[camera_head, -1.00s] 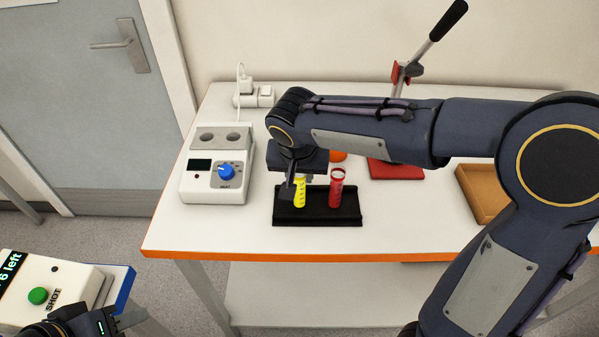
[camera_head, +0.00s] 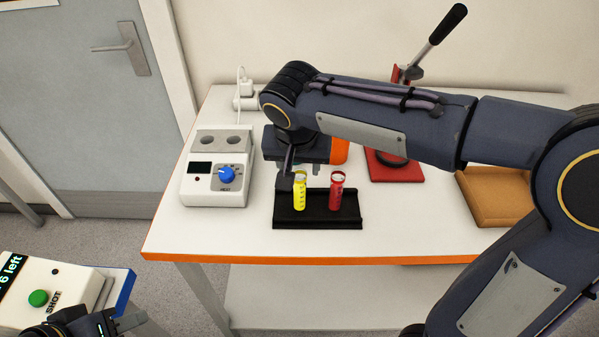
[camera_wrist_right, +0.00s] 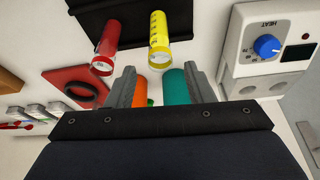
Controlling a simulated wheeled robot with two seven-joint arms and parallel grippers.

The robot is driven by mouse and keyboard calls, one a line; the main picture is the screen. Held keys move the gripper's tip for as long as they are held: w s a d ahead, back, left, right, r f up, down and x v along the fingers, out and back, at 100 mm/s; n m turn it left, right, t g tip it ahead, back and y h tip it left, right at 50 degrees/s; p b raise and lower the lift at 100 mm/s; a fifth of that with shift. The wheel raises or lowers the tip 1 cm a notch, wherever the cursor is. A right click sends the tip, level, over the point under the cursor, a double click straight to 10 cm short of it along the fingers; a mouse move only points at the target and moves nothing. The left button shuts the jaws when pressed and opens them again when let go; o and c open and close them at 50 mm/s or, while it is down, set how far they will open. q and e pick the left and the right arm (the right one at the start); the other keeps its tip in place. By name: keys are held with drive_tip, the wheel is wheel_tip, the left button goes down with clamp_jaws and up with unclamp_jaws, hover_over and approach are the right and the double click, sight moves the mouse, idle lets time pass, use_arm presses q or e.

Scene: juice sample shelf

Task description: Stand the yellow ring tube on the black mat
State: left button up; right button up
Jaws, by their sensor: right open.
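A yellow tube (camera_head: 300,192) stands upright on the black mat (camera_head: 345,222), left of a red tube (camera_head: 336,188). The right wrist view also shows the yellow tube (camera_wrist_right: 160,38), the red tube (camera_wrist_right: 106,45) and the mat (camera_wrist_right: 135,12). My right gripper (camera_wrist_right: 160,82) is open and empty, just clear of the yellow tube. In the head view, my right gripper (camera_head: 298,180) is behind and slightly left of the tube. My left gripper (camera_head: 90,324) is only partly in view at the bottom left, and its jaws do not show clearly.
A heater (camera_head: 217,170) with a blue knob stands left of the mat. Orange (camera_wrist_right: 140,92) and teal (camera_wrist_right: 176,87) objects show between my right fingers. A red-based press (camera_head: 385,168) and a brown tray (camera_head: 495,200) are to the right. A white SHOT box (camera_head: 50,285) stands bottom left.

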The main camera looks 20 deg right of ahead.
drive_tip(key=d+v, duration=0.1)
drive_tip(key=v, duration=0.5)
drive_tip(key=s+d+f+y, duration=0.1)
drive_tip(key=s+d+f, duration=0.1)
drive_tip(key=s, duration=0.4)
drive_tip(key=s+d+f+n+t+y, duration=0.1)
drive_tip(key=s+d+f+y, duration=0.1)
drive_tip(key=s+f, duration=0.3)
drive_tip(key=s+d+f+n+y, duration=0.1)
drive_tip(key=s+d+f+y, duration=0.1)
drive_tip(key=s, duration=0.5)
wheel_tip(320, 180, down, 2)
drive_tip(key=shift+d+f+t, duration=0.2)
drive_tip(key=shift+d+t, duration=0.2)
drive_tip(key=shift+d, duration=0.4)
drive_tip(key=shift+s+n, duration=0.15)
drive_tip(key=shift+n, duration=0.15)
